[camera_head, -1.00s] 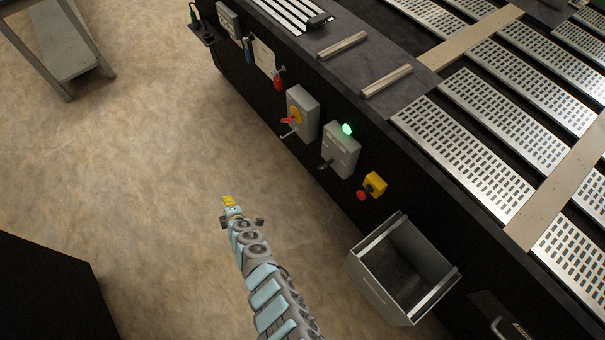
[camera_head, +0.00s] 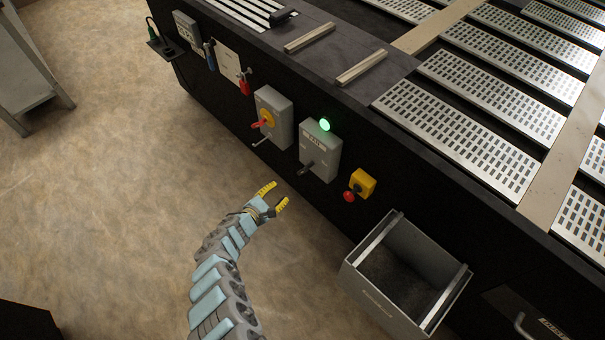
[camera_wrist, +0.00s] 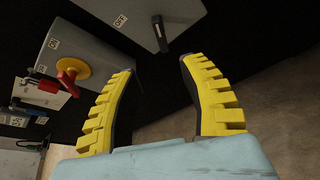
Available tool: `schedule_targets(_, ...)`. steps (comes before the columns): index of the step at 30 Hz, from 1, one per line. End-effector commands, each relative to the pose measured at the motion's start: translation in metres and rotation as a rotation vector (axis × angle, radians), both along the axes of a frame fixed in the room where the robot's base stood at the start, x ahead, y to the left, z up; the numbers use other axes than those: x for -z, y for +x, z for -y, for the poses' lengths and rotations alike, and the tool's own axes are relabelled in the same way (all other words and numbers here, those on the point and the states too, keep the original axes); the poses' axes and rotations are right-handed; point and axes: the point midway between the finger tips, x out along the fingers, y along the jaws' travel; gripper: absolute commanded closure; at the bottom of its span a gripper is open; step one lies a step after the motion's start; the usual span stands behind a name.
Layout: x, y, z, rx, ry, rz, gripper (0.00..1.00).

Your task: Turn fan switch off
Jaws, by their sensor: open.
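The fan switch is a grey box (camera_head: 322,152) on the black machine side, with a lit green lamp (camera_head: 324,125) on top and a dark lever (camera_head: 306,169) on its front. Its label is small and seems to read FAN. In the wrist view a grey box (camera_wrist: 138,20) with an OFF label and a dark lever (camera_wrist: 159,32) shows at the top, ahead of the fingers. My gripper (camera_head: 279,194) is open and empty, below and left of the lever and apart from it. Its yellow-padded fingers (camera_wrist: 158,66) spread on both sides in the wrist view.
A grey box with a red-and-yellow rotary switch (camera_head: 266,119) sits left of the fan switch. A yellow box with a red button (camera_head: 360,185) sits to its right. A grey open bin (camera_head: 383,294) stands lower right. Floor (camera_head: 130,220) to the left is clear.

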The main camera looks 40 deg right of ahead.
Motion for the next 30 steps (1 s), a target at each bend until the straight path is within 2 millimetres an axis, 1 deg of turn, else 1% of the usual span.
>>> schedule_targets(1,0.006,0.001,0.007,0.003,0.001,0.002,0.56)
schedule_targets(3,0.010,0.003,0.016,0.003,0.001,0.002,0.56)
schedule_targets(30,0.046,0.030,0.114,0.002,0.004,0.004,0.56)
